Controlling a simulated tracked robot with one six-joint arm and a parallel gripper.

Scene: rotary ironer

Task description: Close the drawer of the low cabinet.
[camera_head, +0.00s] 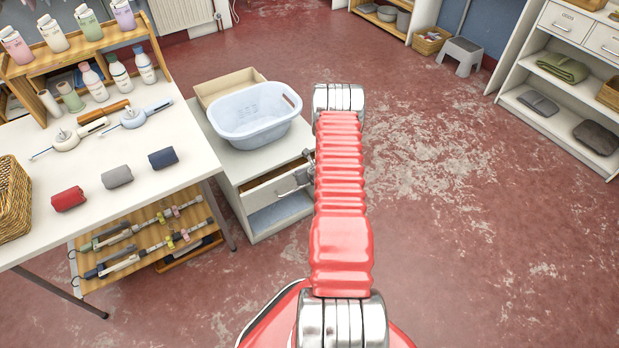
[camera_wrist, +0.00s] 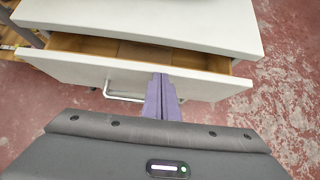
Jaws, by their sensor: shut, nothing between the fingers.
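The low cabinet (camera_head: 232,162) is white and stands right of the white table in the head view. Its drawer (camera_wrist: 75,68) is partly open in the wrist view, with the bare wooden inside showing behind the white front. The drawer also shows in the head view (camera_head: 262,194), partly hidden by my arm. A metal bar handle (camera_wrist: 122,97) is on the drawer front. My gripper (camera_wrist: 160,82) is shut and empty, with its purple fingers at the middle of the drawer front, near its upper edge. I cannot tell whether they touch it. In the head view my arm hides part of my gripper.
A pale blue basin (camera_head: 255,118) and a tan box (camera_head: 215,86) sit on the cabinet top. The white table (camera_head: 110,205) with rolled cloths and bottles stands close on the left. Worn red floor (camera_head: 450,200) is open to the right, up to a white shelf unit (camera_head: 560,110).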

